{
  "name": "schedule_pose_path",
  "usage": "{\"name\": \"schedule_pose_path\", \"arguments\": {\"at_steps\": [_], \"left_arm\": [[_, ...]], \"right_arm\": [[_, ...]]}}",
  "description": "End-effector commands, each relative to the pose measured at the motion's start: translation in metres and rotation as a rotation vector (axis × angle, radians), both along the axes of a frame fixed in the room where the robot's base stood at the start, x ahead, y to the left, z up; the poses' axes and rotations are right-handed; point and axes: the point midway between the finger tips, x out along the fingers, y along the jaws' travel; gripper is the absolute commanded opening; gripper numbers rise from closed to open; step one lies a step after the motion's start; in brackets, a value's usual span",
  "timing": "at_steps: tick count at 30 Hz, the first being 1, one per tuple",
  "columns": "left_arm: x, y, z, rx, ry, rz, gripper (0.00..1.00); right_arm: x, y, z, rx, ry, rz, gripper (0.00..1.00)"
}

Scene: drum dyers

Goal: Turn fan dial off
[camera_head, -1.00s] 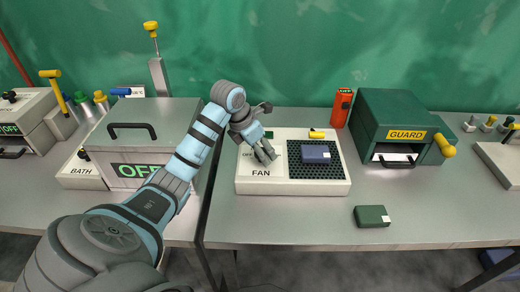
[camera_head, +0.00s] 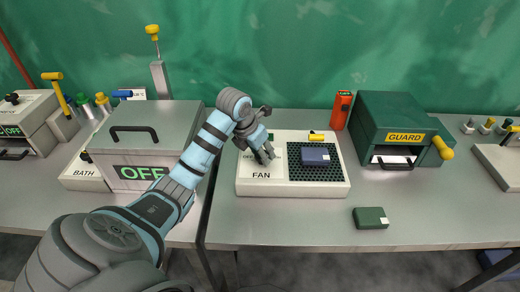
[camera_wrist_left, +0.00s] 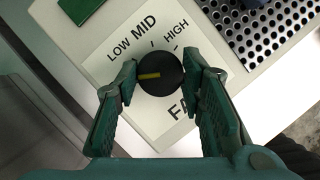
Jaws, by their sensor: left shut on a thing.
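The fan unit (camera_head: 312,190) is a white box marked FAN with a black perforated grille on its right half. In the left wrist view its dial is a round black knob (camera_wrist_left: 165,86) with a yellow pointer line lying nearly level, toward the left finger. LOW, MID and HIGH are readable around the dial; the left finger covers the plate where the pointer aims. My left gripper (camera_wrist_left: 158,76) has one finger on each side of the knob and is shut on it. In the head view my left gripper (camera_head: 264,155) hides the knob. My right gripper is not in view.
A blue block (camera_head: 315,155) lies on the grille. A yellow-topped lever (camera_head: 317,135) is at the unit's back. A small green block (camera_head: 371,217) lies in front on clear table.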

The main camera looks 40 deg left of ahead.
Motion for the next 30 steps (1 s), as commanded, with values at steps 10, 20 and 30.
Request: {"name": "schedule_pose_path", "arguments": {"at_steps": [10, 20, 30], "left_arm": [[0.0, -0.002, 0.003, 0.0, -0.002, 0.225, 0.08], [0.001, -0.002, 0.002, 0.0, -0.004, 0.325, 0.08], [0.001, -0.001, 0.002, 0.002, -0.005, 0.332, 0.08]], "right_arm": [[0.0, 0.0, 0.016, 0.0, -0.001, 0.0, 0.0], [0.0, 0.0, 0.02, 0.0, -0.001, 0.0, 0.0], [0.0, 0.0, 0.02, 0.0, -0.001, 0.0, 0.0]]}}
